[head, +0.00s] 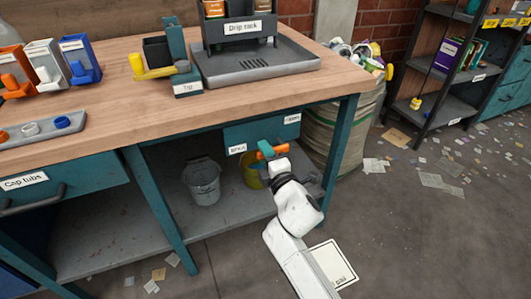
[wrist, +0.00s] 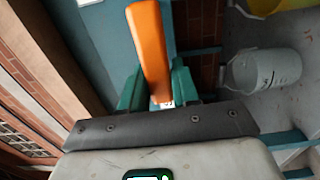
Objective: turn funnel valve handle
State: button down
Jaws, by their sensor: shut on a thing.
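An orange handle (head: 281,149) shows at the teal panel under the bench's right end, below the bench top. In the wrist view the orange handle (wrist: 148,45) stands upright in the picture between my two teal fingers. My gripper (wrist: 156,88) is shut on it, with a finger on each side. In the head view my gripper (head: 268,152) is at the panel's lower edge, with my white arm reaching up from below. I cannot make out a funnel, and the handle's pivot is hidden.
A grey bucket (head: 203,181) and a yellow bucket (head: 251,174) stand on the lower shelf, the yellow one close behind my wrist. A teal bench leg (head: 343,132) and a full sack (head: 325,130) are to the right. The floor at right has scattered papers.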

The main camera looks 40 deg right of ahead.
jog(key=shift+f, duration=0.1)
jog(key=c, duration=0.9)
grip_release()
jog(key=v, duration=1.1)
jog(key=shift+w, duration=0.1)
